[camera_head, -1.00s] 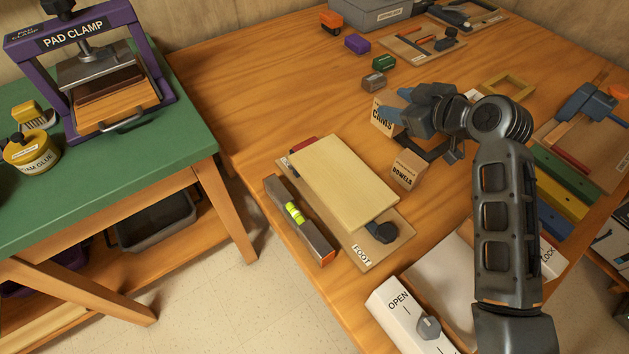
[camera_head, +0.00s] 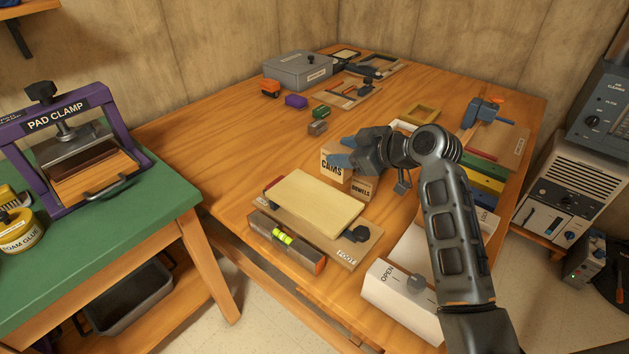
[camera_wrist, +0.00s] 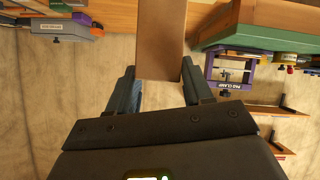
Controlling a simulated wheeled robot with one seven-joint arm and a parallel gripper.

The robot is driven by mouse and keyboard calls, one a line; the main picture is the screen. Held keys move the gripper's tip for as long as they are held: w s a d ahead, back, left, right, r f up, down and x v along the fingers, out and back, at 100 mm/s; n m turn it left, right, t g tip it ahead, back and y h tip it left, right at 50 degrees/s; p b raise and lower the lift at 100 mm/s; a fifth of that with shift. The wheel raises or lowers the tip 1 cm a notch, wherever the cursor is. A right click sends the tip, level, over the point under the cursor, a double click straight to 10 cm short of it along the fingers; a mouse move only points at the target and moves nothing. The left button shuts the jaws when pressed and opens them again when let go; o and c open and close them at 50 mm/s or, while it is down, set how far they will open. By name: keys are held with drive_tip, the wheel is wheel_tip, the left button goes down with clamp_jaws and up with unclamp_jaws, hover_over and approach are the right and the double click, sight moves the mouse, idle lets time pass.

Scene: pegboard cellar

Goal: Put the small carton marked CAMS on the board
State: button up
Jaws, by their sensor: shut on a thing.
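The small carton marked CAMS (camera_head: 333,168) is in my gripper (camera_head: 349,152), which is shut on it with blue-grey fingers. In the wrist view the carton (camera_wrist: 162,40) shows as a plain brown face beyond my gripper's fingers (camera_wrist: 160,88). In the head view it stands out behind the carton marked DOWELS (camera_head: 362,188) and partly overlaps it; I cannot tell whether it clears the table. A pale board (camera_head: 312,203) lies on a tan base labelled FOOT (camera_head: 349,248), to the front left of the carton. The board's top is bare.
A spirit level (camera_head: 285,240) lies along the base's front edge. A white OPEN switch block (camera_head: 400,295) is in front, under my arm. Small blocks (camera_head: 296,101), a grey box (camera_head: 298,70) and trays are behind. A purple pad clamp (camera_head: 90,150) stands on the green bench.

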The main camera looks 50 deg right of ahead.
drive_tip(key=shift+w+a+f+p, duration=0.15)
drive_tip(key=shift+w+a+f, duration=0.5)
drive_tip(key=shift+f, duration=0.55)
drive_tip(key=shift+w+a+f+p, duration=0.15)
drive_tip(key=shift+w+a+f, duration=0.5)
drive_tip(key=shift+f, duration=0.6)
drive_tip(key=shift+w+a+f+p, duration=0.15)
drive_tip(key=shift+w+a+f, duration=0.5)
drive_tip(key=shift+f, duration=0.55)
drive_tip(key=shift+f, duration=0.15)
drive_tip(key=o, duration=1.3)
drive_tip(key=shift+s+r, duration=0.15)
drive_tip(key=shift+r, duration=0.05)
drive_tip(key=b+v, duration=0.1)
drive_tip(key=v, duration=1)
drive_tip(key=shift+s+r, duration=0.15)
drive_tip(key=shift+s, duration=0.2)
